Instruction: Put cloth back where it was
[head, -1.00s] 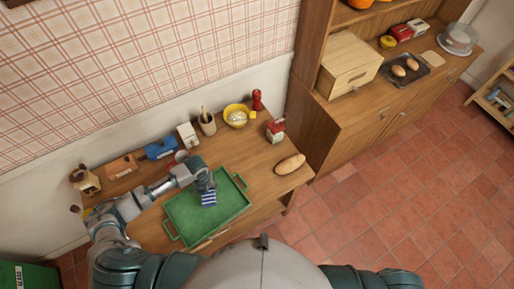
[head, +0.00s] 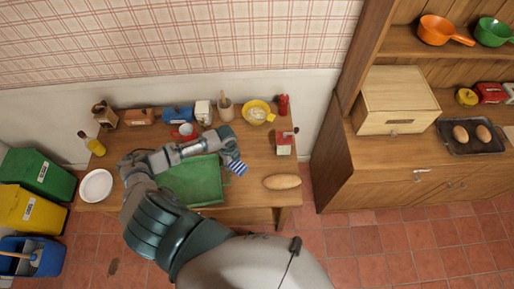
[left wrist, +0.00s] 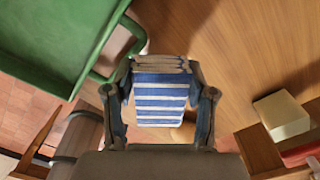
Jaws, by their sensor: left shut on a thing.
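The cloth (head: 236,168) is blue with white stripes. My left gripper (head: 228,157) is shut on it and holds it near the right end of the green tray (head: 192,182) on the wooden table. In the left wrist view the cloth (left wrist: 161,100) hangs between the two fingers (left wrist: 160,95), its stripes facing the camera. The tray's rim and handle (left wrist: 108,50) show beside it at upper left. My right gripper is not in view.
A bread loaf (head: 282,182) lies right of the cloth, with a red and white grinder (head: 284,143) behind it. A yellow bowl (head: 258,113) and several containers line the table's back. A white plate (head: 96,186) is at left. Bare tabletop (head: 256,160) lies between cloth and grinder.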

